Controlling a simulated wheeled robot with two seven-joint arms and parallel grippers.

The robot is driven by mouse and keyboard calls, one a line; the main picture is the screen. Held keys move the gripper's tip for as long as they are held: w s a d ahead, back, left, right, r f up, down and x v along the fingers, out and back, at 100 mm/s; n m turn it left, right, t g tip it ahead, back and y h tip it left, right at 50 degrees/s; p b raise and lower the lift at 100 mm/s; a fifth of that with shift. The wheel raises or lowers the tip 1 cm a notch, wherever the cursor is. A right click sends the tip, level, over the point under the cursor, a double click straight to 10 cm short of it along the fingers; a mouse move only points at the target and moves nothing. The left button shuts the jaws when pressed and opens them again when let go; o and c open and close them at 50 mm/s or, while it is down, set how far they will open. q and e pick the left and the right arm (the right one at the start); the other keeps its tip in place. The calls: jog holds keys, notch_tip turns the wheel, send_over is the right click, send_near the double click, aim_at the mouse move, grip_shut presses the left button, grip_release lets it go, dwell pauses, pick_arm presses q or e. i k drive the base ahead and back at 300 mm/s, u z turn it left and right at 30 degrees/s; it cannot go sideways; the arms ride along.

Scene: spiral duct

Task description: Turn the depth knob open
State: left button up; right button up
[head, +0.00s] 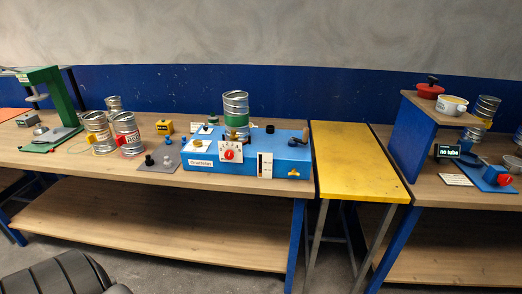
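A blue machine (208,179) stands on the middle wooden bench. A white dial panel (238,146) with marks is on its front, with a round red knob (229,155) in it. A black knob (270,129) sits on the machine's top. Another red knob (505,180) is on a small blue device (487,175) on the right bench. The labels are too small to tell which knob is for depth. Neither of my grippers is in view.
A metal duct piece with a green band (236,116) stands upright on the machine. Metal cans (127,134) stand left of it, near a green press (58,100). A yellow table (355,160) right of the machine is clear. A small display (447,151) is on the right bench.

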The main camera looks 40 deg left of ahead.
aim_at(229, 154)
jog(key=z, duration=0.15)
jog(key=i, duration=0.85)
jog(key=u, duration=0.6)
jog(key=i, duration=0.45)
jog(key=u, duration=0.45)
